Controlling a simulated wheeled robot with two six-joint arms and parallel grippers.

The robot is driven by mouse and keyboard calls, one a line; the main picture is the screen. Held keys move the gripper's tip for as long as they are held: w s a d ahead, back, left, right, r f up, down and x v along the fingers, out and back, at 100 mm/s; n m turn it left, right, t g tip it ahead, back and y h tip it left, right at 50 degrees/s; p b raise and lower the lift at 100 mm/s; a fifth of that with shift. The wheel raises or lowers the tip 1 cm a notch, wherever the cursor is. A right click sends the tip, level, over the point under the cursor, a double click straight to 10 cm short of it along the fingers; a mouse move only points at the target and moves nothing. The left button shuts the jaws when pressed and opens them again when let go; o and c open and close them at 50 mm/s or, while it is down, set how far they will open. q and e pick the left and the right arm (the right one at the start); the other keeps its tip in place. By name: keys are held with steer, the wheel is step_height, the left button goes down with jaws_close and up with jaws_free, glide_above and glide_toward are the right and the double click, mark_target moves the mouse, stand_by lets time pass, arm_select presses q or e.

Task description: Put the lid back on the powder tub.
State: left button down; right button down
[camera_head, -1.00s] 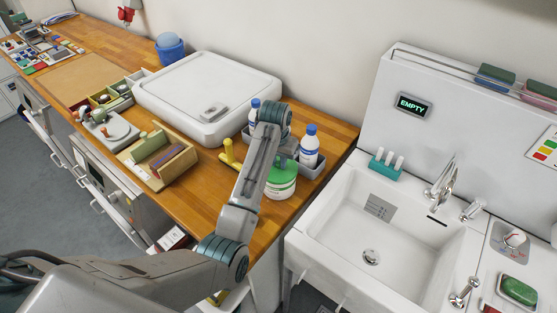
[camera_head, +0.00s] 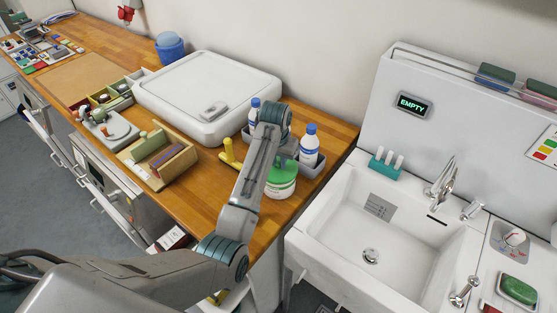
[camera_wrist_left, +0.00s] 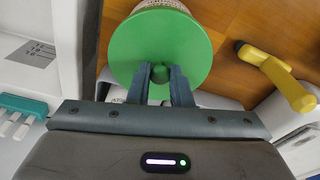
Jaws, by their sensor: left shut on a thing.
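The powder tub (camera_head: 281,190) is white with a green band and stands on the wooden counter near the sink. The green lid (camera_head: 282,174) is over its mouth; I cannot tell whether it is fully seated or just above the rim. My left gripper (camera_head: 284,161) comes from above and is shut on the lid's knob. In the left wrist view the fingers (camera_wrist_left: 160,75) hold the knob at the near side of the round lid (camera_wrist_left: 150,42), which hides most of the tub (camera_wrist_left: 172,4). My right gripper is out of view.
A grey caddy (camera_head: 316,170) with white, blue-capped bottles (camera_head: 309,146) stands close behind the tub. A yellow tool (camera_head: 229,152) lies to its left, beyond it a wooden box (camera_head: 160,160) and a white case (camera_head: 208,85). The sink (camera_head: 385,235) is to the right.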

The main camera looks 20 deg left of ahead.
arm_select(q)
steer(key=c, duration=0.7)
jaws_free()
steer(key=shift+c, duration=0.2)
steer(key=shift+r, duration=3.5)
jaws_close()
